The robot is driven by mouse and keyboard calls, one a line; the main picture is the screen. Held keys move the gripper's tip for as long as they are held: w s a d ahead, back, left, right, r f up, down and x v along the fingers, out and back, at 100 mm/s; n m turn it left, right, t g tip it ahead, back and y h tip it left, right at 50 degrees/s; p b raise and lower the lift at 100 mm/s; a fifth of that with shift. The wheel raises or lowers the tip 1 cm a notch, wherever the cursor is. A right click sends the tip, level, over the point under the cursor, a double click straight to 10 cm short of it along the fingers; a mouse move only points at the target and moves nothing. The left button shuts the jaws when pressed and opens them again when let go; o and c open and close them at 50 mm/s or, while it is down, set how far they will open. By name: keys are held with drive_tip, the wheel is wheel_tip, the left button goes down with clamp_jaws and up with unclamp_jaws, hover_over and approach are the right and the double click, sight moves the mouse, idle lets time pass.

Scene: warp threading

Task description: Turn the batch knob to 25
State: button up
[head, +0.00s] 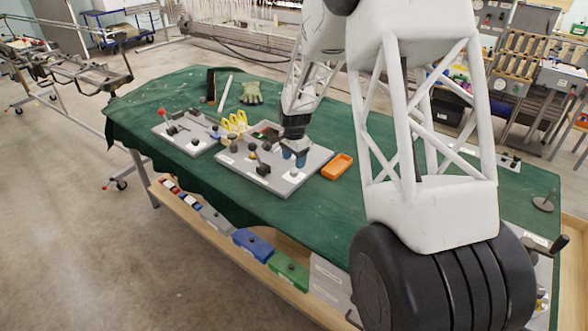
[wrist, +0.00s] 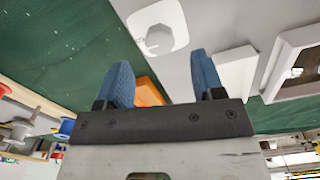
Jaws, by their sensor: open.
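A grey control panel (head: 296,187) lies on the green table with several small dark knobs and parts on it. My gripper (head: 294,158) is over the panel's right part, its two blue fingers pointing down. The wrist view shows the fingers apart with nothing between them (wrist: 163,75).
An orange tray (head: 337,167) stands just right of the panel. A second grey panel (head: 187,138) with a red-tipped lever lies to the left. Yellow loops (head: 234,122) and a glove (head: 251,93) lie behind. The green cloth (head: 330,205) is clear in front of the tray.

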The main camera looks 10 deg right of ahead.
sight(294, 170)
drive_tip(key=shift+f, duration=2.3)
drive_tip(key=shift+c, duration=0.2)
drive_tip(key=c, duration=0.9)
